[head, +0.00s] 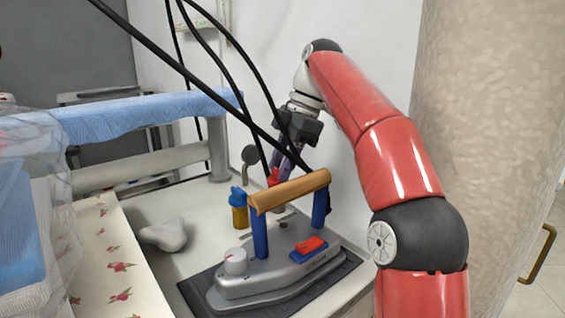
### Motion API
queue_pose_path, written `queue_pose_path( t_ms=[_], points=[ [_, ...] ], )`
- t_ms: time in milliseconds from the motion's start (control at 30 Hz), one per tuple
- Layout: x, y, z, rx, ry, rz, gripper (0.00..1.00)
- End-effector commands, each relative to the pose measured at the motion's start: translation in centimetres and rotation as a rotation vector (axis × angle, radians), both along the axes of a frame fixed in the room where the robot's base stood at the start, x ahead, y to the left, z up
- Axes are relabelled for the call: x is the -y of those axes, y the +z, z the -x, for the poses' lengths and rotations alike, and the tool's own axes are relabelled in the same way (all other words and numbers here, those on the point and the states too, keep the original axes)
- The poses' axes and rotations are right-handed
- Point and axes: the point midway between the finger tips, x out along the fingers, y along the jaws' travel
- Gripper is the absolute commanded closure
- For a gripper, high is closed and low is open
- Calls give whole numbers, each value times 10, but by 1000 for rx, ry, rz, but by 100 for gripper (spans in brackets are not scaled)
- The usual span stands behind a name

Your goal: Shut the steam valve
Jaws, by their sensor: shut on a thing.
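My gripper (279,165) points down behind the steam iron's wooden handle. It is shut on a small red part (273,177), which looks like the handle of the steam valve. The iron's handle and black cables partly hide the fingertips and the valve. I cannot tell the angle of the valve handle. The steam iron (262,280) stands in front, with a wooden grip (290,190) on blue posts, a white dial and a red switch.
The iron rests on a dark mat (196,292). A yellow and blue bottle (239,212) stands left of the valve. Black cables (215,65) hang across the work area. A white lump (164,235) and a floral cloth (110,255) lie left. A blue-covered board (150,115) is behind.

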Motion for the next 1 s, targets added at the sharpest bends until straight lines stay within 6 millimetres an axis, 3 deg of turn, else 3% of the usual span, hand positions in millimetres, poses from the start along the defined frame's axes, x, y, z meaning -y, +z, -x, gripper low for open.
queue_pose_path(
  t_ms=[733, 767, 900, 1000],
  points=[
    [0, 0, -1, 2, 86, 0, 84],
    [0, 0, -1, 2, 86, 0, 58],
    [0, 0, -1, 2, 86, 0, 40],
    [0, 0, -1, 1, 86, 1, 39]
  ],
)
